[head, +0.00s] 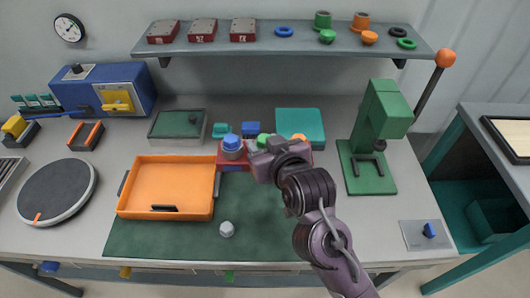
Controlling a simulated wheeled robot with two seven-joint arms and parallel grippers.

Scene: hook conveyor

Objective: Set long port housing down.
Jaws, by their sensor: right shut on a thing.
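The long port housing (227,162) is a red bar at the middle of the bench, with blue, green and orange round pieces along its top. My right gripper (268,151) reaches in from the lower right and is shut on the housing. The gripper and wrist cover the housing's middle. I cannot tell whether the housing's underside touches the surface below. My left gripper is not in view.
An orange tray (167,214) stands left of the housing on a green mat (262,225). A white knob-like piece (227,229) lies on bare mat. A teal box (300,123) lies behind; a green press (370,160) stands right.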

